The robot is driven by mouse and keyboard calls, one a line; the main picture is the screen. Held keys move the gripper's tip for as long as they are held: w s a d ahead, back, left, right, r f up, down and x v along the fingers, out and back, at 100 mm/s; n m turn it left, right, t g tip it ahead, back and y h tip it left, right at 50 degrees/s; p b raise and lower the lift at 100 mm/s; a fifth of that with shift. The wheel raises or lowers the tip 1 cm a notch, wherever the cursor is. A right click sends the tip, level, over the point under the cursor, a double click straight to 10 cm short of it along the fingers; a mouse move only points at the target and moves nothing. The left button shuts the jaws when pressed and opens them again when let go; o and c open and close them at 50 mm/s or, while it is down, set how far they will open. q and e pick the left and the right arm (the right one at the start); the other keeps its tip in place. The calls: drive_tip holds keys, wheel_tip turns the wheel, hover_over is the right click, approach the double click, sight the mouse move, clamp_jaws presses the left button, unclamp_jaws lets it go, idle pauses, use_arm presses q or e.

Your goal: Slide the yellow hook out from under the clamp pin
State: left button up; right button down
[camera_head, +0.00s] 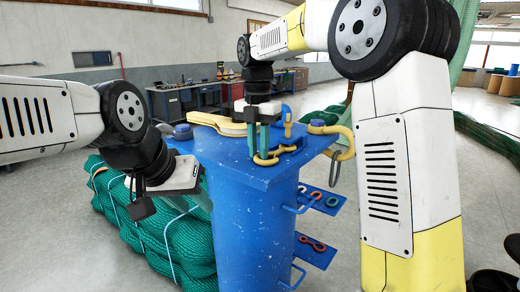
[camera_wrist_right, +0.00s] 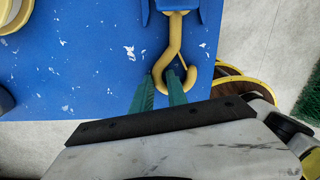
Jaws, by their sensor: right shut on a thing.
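The yellow hook (camera_wrist_right: 174,48) lies on the blue table top, its shank running under the blue clamp (camera_wrist_right: 187,5) at the top of the right wrist view. Its curved end reaches the teal fingers of my right gripper (camera_wrist_right: 160,94). In the head view my right gripper (camera_head: 258,150) points down at the hook (camera_head: 265,160) near the table's front edge, shut on it. The clamp pin itself is not clear. My left gripper (camera_head: 148,205) is off the table's left side, apart from the hook; its finger opening is unclear.
Green netting (camera_head: 150,235) is heaped at left. Blue side shelves (camera_head: 316,250) hold small rings and a red piece.

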sight(242, 169)
idle(0.7)
drive_tip(key=shift+s+a, duration=0.65)
drive_tip(key=shift+s, duration=0.25)
drive_tip(key=shift+s+a, duration=0.7)
drive_tip(key=shift+s, duration=0.2)
drive_tip(key=shift+s+a, duration=0.65)
drive_tip(key=shift+s, duration=0.25)
drive_tip(key=c, duration=1.2)
unclamp_jaws()
drive_tip(key=shift+c, duration=0.2)
wheel_tip(242, 169, up, 8)
